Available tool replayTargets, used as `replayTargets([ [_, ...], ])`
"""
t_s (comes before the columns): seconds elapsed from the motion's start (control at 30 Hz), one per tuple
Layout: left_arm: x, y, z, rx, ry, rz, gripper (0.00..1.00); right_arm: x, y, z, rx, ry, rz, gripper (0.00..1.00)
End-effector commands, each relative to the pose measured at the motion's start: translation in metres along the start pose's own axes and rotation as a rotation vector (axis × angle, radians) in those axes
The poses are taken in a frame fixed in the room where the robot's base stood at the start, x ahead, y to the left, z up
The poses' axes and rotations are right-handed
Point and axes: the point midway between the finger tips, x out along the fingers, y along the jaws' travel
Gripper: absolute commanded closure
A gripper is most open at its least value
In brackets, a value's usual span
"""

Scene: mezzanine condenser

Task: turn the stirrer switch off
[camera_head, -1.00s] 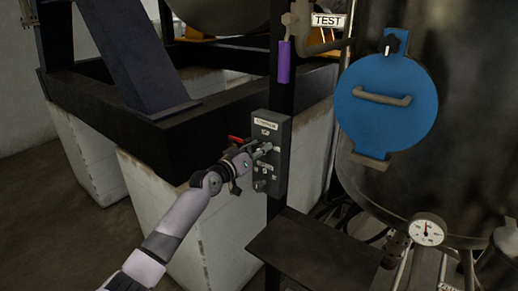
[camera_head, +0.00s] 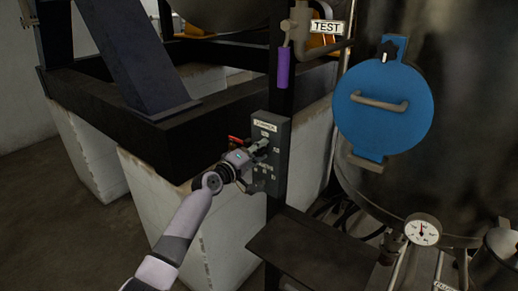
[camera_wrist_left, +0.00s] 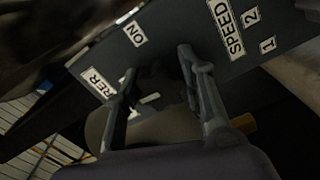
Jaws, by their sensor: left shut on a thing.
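The grey stirrer control panel (camera_head: 284,150) is mounted on a dark post near the middle of the head view, with a label at its top. In the left wrist view the panel (camera_wrist_left: 180,30) shows an "ON" label, part of the stirrer label ending in "RER", and a "SPEED" label. My left gripper (camera_head: 262,147) is at the panel's upper front, its fingers closed around the dark stirrer switch. In the left wrist view the switch (camera_wrist_left: 152,84) lies between the two fingers (camera_wrist_left: 155,75), with a white mark on it; its exact setting is unclear. My right gripper is not in view.
A red lever (camera_head: 235,141) is just left of the panel. A purple handle (camera_head: 284,66) hangs above it. A dark shelf (camera_head: 305,247) juts out below. A large dark vessel with a blue round hatch (camera_head: 383,110) and a gauge (camera_head: 422,231) stand to the right.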

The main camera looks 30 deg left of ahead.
Motion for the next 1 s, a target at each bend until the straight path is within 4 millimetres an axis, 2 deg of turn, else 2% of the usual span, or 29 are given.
replayTargets([
  [0.3,-0.0002,0.0001,-0.0007,-0.086,0.001,0.0,0.92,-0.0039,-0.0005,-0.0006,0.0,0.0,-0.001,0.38],
  [0.77,-0.0002,-0.0002,-0.0005,-0.097,0.001,0.0,0.92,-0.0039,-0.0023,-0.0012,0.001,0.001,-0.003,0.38],
  [0.8,-0.0001,-0.0002,-0.0005,-0.097,0.001,0.0,0.61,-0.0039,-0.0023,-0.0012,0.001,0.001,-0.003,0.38],
  [1.0,-0.0001,-0.0001,-0.0003,-0.095,0.001,0.0,0.48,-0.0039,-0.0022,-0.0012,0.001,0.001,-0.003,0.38],
])
